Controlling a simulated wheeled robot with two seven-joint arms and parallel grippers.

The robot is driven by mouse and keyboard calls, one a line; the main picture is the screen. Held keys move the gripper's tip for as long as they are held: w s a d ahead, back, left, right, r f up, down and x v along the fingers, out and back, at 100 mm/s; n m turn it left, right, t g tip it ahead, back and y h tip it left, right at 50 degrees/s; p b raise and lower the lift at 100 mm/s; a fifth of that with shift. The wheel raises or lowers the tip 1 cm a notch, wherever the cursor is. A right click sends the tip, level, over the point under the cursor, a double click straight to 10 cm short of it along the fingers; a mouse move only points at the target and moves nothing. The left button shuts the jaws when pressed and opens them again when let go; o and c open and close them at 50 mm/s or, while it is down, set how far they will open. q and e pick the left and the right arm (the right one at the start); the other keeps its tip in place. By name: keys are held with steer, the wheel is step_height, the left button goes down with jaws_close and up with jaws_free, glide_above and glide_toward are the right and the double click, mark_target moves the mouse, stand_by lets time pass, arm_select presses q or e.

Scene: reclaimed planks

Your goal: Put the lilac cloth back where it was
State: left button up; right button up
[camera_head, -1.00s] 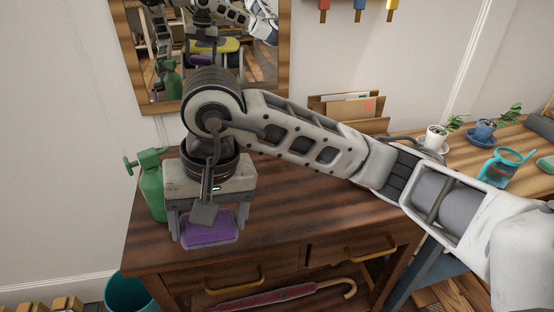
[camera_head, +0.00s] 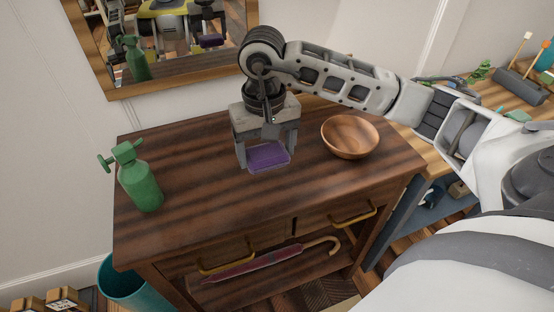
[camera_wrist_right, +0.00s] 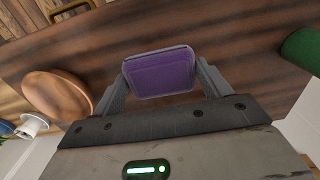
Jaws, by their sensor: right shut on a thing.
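The lilac cloth (camera_head: 268,156) is a folded purple pad. My right gripper (camera_head: 266,150) is shut on it, over the dark wooden cabinet top (camera_head: 200,215). In the right wrist view the cloth (camera_wrist_right: 160,73) sits between the two fingers of the right gripper (camera_wrist_right: 158,80). Whether the cloth touches the top or hangs just above it is hard to tell. My left gripper is not in view.
A green spray bottle (camera_head: 140,182) stands on the cabinet top at left. A wooden bowl (camera_head: 350,137) stands right of the gripper. A framed mirror (camera_head: 165,85) hangs behind. The front middle of the top is clear. A teal bin (camera_head: 130,285) is on the floor.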

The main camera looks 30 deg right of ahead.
mark_target(274, 147)
steer(key=shift+w+d+f, duration=0.2)
steer(key=shift+d+f, duration=0.8)
steer(key=shift+f, duration=0.2)
steer(key=shift+d+f+p, duration=0.2)
steer(key=shift+f+p, duration=0.05)
steer(key=shift+f, duration=0.75)
steer(key=shift+d+f+p, duration=0.15)
steer(key=shift+f+p, duration=0.05)
steer(key=shift+f, duration=0.75)
steer(key=o, duration=1)
steer(key=shift+c, duration=0.2)
step_height(274, 147, up, 12)
steer(key=shift+r+b, duration=0.1)
steer(key=shift+b, duration=0.4)
